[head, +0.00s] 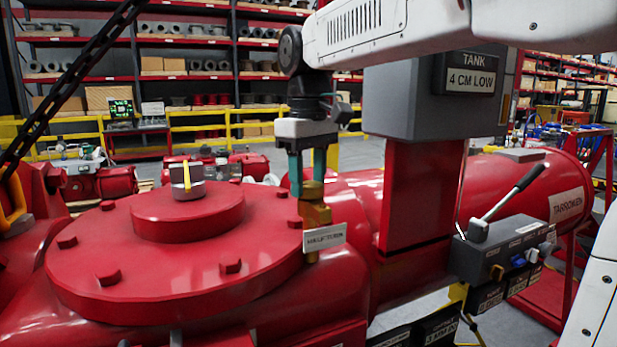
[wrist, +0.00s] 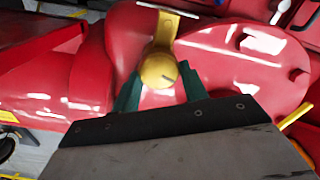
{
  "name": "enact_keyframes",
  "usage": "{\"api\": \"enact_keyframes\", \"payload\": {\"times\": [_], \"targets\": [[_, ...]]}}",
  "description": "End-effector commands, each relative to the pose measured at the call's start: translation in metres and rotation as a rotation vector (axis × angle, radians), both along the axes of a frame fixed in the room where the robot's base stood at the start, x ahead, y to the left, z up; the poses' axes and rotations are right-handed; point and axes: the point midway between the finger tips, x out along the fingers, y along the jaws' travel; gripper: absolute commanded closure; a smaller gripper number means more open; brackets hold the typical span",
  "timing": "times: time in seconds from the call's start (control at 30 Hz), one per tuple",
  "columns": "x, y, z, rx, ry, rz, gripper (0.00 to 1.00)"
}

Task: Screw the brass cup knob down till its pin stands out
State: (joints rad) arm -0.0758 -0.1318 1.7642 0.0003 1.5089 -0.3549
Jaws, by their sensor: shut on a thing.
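The brass cup knob (head: 313,192) stands upright on a brass fitting (head: 314,214) beside the round red cover, with a small white label plate in front. In the wrist view the knob (wrist: 159,70) shows from above as a round yellow top with a short dark line on it. My gripper (head: 308,180) points down from above, its green fingers on either side of the knob and shut on it. In the wrist view the fingers (wrist: 158,90) flank the knob. I cannot make out a pin standing out of its top.
The red bolted cover (head: 170,262) with a yellow-marked indicator (head: 187,183) lies left of the knob. A grey box with a TANK 4 CM LOW sign (head: 470,75) stands on a red column to the right. A black-handled lever (head: 505,200) is further right.

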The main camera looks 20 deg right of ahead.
Motion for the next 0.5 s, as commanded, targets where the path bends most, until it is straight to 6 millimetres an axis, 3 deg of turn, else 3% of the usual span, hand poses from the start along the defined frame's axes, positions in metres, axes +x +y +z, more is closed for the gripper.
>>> {"api": "enact_keyframes", "payload": {"times": [0.5], "targets": [[0.0,-0.0011,0.0001,-0.001,0.001,-0.2,0.79]]}}
